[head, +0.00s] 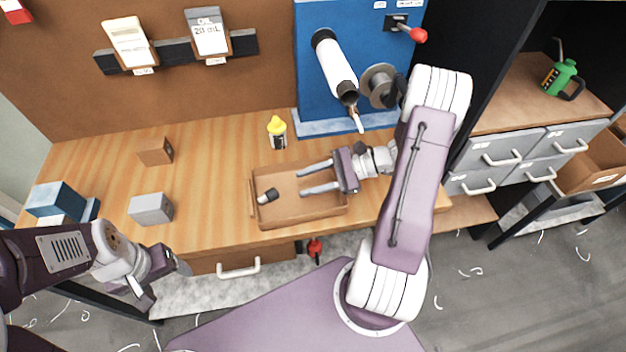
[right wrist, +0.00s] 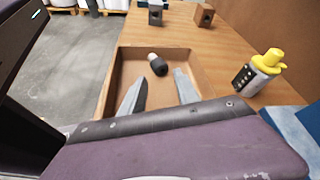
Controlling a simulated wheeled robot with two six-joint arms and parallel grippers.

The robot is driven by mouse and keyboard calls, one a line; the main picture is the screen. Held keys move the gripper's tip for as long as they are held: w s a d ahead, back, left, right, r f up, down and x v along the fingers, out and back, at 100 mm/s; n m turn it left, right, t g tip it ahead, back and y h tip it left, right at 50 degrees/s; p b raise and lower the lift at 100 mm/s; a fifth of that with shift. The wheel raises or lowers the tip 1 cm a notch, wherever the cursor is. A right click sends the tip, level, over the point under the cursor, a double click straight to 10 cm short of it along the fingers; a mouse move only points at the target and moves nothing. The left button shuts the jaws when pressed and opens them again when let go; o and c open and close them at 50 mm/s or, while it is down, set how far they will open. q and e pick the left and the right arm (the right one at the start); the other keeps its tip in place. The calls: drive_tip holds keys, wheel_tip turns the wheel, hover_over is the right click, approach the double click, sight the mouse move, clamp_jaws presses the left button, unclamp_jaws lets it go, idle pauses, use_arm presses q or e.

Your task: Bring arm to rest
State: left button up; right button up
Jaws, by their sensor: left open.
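My right arm reaches down over the table. My right gripper (head: 302,180) is open, its two fingers apart above the wooden tray (head: 298,219). The right wrist view shows nothing between its fingers (right wrist: 157,95). A small black and white piece (head: 267,196) lies in the tray, beyond the fingertips; it also shows in the right wrist view (right wrist: 157,66). My left gripper (head: 164,279) is open at the table's front left edge, low and beside the tabletop. Nothing is visible in it.
A yellow-capped bottle (head: 277,132) stands behind the tray. A grey block (head: 151,208), a brown block (head: 155,151) and a blue box (head: 55,199) sit on the left. A blue panel (head: 312,95) with a white cylinder (head: 336,68) stands behind. The table's middle left is clear.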

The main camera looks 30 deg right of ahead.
drive_tip(key=shift+v, duration=0.8)
